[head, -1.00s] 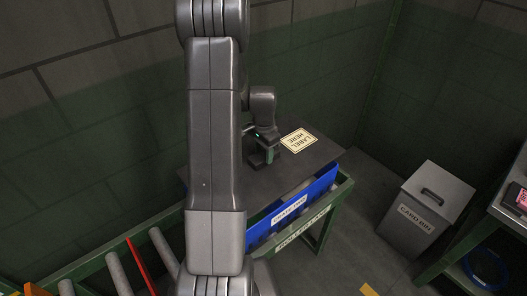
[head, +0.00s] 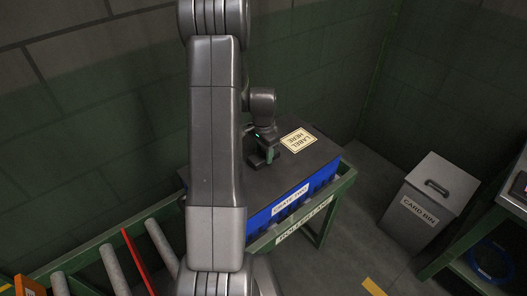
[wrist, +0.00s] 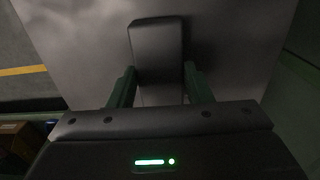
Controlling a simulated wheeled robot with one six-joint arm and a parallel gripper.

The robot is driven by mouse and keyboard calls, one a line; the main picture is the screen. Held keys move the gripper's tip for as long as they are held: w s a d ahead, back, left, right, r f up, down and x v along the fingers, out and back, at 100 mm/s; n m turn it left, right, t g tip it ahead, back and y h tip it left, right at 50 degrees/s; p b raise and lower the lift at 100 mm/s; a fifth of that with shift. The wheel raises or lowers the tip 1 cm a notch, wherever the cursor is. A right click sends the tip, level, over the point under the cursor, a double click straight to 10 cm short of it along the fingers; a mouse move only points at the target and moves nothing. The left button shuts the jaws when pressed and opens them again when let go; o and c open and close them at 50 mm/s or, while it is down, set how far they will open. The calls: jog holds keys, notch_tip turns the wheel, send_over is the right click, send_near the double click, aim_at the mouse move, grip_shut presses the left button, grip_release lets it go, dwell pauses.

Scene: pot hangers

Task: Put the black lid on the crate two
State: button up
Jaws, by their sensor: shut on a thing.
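The black lid (head: 302,168) is a flat dark panel with a cream "LABEL HERE" sticker (head: 298,140). It lies over the blue crate (head: 324,180), whose front label looks like "CRATE TWO". The lid's front edge runs along the crate's top front edge. My gripper (head: 263,157) is shut on the lid's raised handle, near the middle of the lid. In the wrist view the handle (wrist: 156,48) sits between the two green fingers, above the lid's grey surface. My arm hides the lid's left part, and the far rim of the crate is out of sight.
The crate stands on a green-framed roller lane (head: 303,222), with bare rollers and a red bar (head: 139,262) at left. A grey card bin (head: 430,200) stands on the floor at right, beside another green-framed bench. A wall is close behind the crate.

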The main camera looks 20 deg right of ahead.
jog(key=o, duration=1.4)
jog(key=shift+c, duration=0.2)
notch_tip(320, 180, up, 14)
jog(key=shift+f, duration=0.1)
notch_tip(320, 180, down, 14)
jog(key=shift+r, duration=0.2)
jog(key=shift+r+p, duration=0.85)
jog(key=shift+r, duration=0.05)
jog(key=shift+f, duration=0.1)
